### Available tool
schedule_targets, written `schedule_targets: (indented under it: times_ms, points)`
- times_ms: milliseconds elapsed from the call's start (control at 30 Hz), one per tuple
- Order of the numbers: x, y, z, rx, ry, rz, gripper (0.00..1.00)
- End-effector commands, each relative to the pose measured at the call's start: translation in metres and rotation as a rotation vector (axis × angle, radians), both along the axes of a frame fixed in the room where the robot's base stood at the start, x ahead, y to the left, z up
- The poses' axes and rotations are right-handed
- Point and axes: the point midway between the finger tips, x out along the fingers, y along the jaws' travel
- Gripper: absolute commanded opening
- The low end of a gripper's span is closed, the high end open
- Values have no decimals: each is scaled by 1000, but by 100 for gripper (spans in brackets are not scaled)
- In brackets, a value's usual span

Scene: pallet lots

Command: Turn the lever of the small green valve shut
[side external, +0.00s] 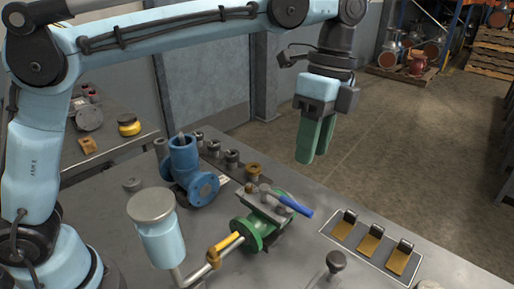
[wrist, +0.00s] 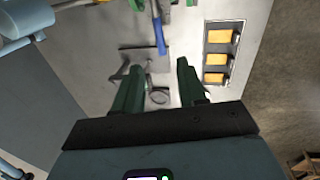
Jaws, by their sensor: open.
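The small green valve (side external: 251,234) sits on the grey bench in the side view, in front of a larger blue valve. Its lever has a blue grip (side external: 295,206) that points to the lower right over the bench. In the wrist view the blue grip (wrist: 160,36) hangs down from the valve at the top edge, where only bits of green show. My gripper (side external: 313,157) points down with its green fingers apart and empty, above and behind the lever. In the wrist view the fingertips (wrist: 159,67) are just below the grip's end in the picture, not touching it.
A blue valve (side external: 184,166) and several dark fittings stand behind the green valve. A yellow handle (side external: 224,244) on a pipe and a light-blue capped cylinder (side external: 160,240) are at the front left. A tray with yellow pieces (side external: 370,243) and a black knob (side external: 336,260) lie right.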

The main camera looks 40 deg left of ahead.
Motion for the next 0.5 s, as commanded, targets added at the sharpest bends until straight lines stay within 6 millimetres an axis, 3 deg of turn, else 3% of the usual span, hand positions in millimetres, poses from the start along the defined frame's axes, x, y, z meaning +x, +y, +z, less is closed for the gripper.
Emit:
schedule_targets:
  times_ms: [200,500]
  points:
    - [3,0,16,0,0,0,41]
    - [4,0,19,0,0,0,41]
